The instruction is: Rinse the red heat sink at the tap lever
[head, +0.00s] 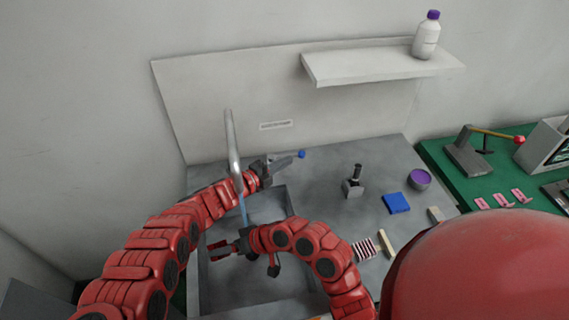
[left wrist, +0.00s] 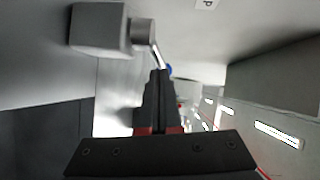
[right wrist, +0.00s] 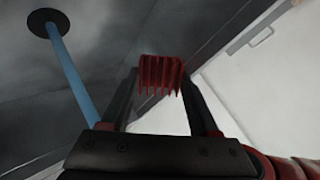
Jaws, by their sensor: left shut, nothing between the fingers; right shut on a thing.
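The red heat sink (right wrist: 160,74), a finned block, is held between the fingertips of my right gripper (right wrist: 160,85). In the head view my right gripper (head: 224,247) is over the sink basin (head: 205,280). A blue water stream (right wrist: 72,75) falls from the tap spout (head: 232,150) to the dark drain (right wrist: 47,22). The heat sink appears beside the stream, apart from it. My left gripper (head: 285,164) is shut and empty by the tap lever, whose blue knob (head: 301,154) shows just beyond it. The lever's mount (left wrist: 100,27) is in the left wrist view; contact is unclear.
On the grey counter right of the basin are a dark upright fixture (head: 354,182), a blue pad (head: 396,203), a purple-filled bowl (head: 420,179) and a striped block (head: 364,249). A shelf (head: 380,66) with a bottle (head: 427,36) is above. A green bench (head: 455,190) is farther right.

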